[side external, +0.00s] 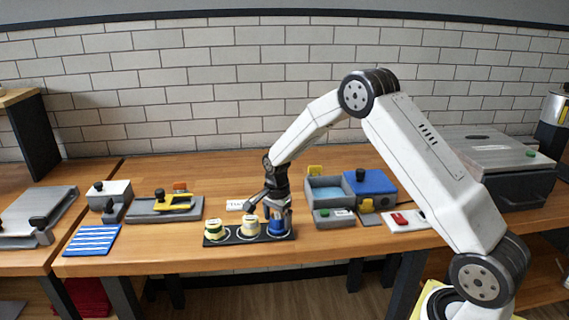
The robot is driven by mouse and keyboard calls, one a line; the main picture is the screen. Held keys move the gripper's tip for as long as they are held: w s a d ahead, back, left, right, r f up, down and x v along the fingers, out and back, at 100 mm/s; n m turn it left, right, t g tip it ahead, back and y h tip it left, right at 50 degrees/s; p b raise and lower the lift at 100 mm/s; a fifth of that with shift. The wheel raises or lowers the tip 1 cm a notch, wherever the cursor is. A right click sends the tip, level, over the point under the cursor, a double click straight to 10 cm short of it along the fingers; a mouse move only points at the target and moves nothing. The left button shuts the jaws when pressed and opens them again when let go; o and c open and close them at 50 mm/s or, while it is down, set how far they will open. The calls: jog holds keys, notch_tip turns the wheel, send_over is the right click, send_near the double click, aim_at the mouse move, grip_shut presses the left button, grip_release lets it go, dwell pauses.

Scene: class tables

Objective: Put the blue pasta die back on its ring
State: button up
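A black tray (232,241) lies near the front edge of the table and carries a row of dies on round ring marks. The blue pasta die (276,227) is at the right end of the row. A green and yellow die (214,229) is at the left end and a cream and yellow die (248,228) is in the middle. My gripper (278,214) points down at the blue die, with its fingers at the die's top. The view is too small to tell whether the fingers grip it, or whether the die rests on its ring, which is mostly hidden.
Behind the tray lies a small white label card (236,205). Right of it stand a grey bin (326,198) and a blue box (371,184). A grey fixture with a yellow handle (173,206) is to the left, beyond a blue striped mat (92,240).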

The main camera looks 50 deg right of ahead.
aim_at(277, 216)
jog(key=shift+r, duration=0.15)
notch_tip(277, 216, up, 12)
dwell(0.7)
jog(key=shift+s+a, duration=0.1)
dwell(0.5)
jog(key=s+a+f+n+t, duration=0.1)
jog(key=s+a+f+n, duration=0.1)
jog(key=s+a+n, duration=0.4)
jog(key=s+a+f+n+t, duration=0.1)
jog(key=s+a+n, duration=0.5)
jog(key=s+n, duration=0.6)
jog(key=s, duration=0.3)
jog(key=shift+f+t, duration=0.3)
jog(key=shift+f, duration=0.1)
